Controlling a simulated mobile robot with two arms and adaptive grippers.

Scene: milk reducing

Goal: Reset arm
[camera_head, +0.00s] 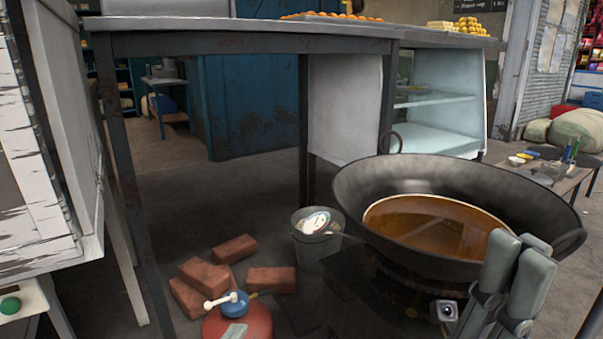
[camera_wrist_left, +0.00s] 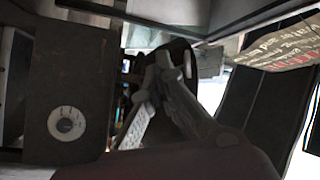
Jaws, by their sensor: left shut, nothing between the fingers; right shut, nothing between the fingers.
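In the head view, my right gripper (camera_head: 510,285) is at the lower right, in front of the large black wok (camera_head: 350,195). Its grey fingers point up, close together, with nothing held. My left gripper (camera_wrist_left: 163,65) shows in the left wrist view, with its fingers converging near the middle and nothing seen between them. I cannot make it out in the head view. The wok holds brown liquid (camera_head: 430,225) and sits over a dark stove (camera_head: 365,305).
A metal-legged table (camera_head: 230,42) stands behind. A bucket (camera_head: 310,250), bricks (camera_head: 270,280) and a red gas cylinder (camera_head: 255,325) are on the floor left of the stove. A low side table (camera_head: 560,185) is at right. The left wrist view shows a dark panel with a round dial (camera_wrist_left: 67,124).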

